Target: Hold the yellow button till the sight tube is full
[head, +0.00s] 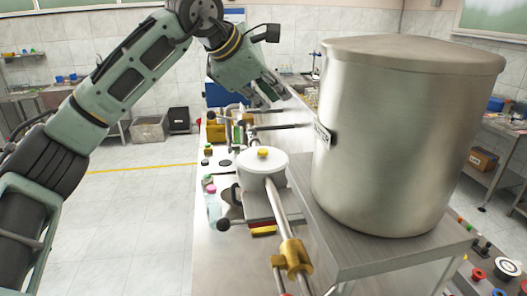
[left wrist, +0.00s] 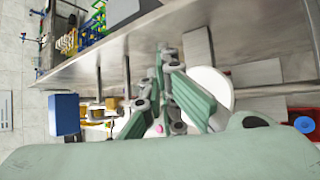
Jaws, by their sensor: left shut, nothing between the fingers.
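A small yellow button-like piece (head: 263,152) sits on top of a white round housing (head: 262,165) in the middle of the head view. My left gripper (head: 270,92) is shut and empty, above and beyond the housing, apart from the yellow piece. In the left wrist view the left gripper (left wrist: 172,75) covers part of a white disc (left wrist: 218,85); no yellow button shows there. A pale pipe (head: 278,205) runs from the housing toward the front to a brass fitting (head: 292,253). I cannot tell which part is the sight tube or its level. My right gripper is out of view.
A large steel drum (head: 400,130) stands close on the right on a metal stand (head: 375,255). Black-knobbed levers (head: 235,223) stick out beside the housing. A pink-capped bottle (head: 213,205) stands left of it. The floor at left is open.

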